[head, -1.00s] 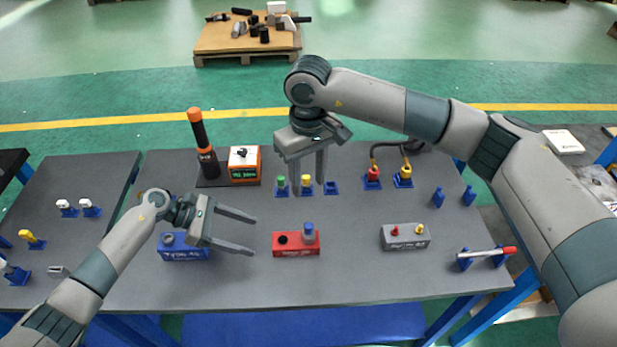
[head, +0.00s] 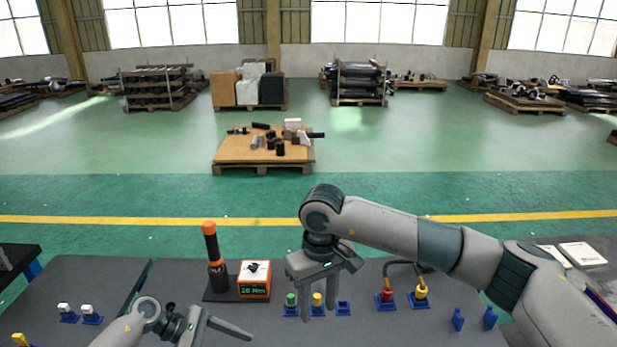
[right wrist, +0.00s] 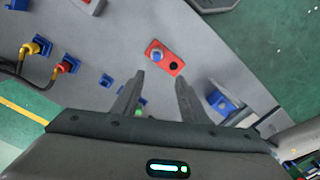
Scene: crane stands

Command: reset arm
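My right gripper (head: 320,304) hangs open and empty, fingers pointing down, over the back of the grey table. In the right wrist view its two fingers (right wrist: 158,86) are spread with nothing between them. In the head view it overlaps the area of the green plug (head: 291,299) and yellow plug (head: 317,299). My left gripper (head: 222,332) is at the bottom edge of the head view, left of the right one. One finger shows, apart from the gripper's lower part; the other is cut off. I see nothing held in it.
An orange-black tool (head: 213,255) stands upright beside an orange display box (head: 254,281). Red (head: 387,295) and yellow (head: 420,292) cable plugs stand in blue holders at right.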

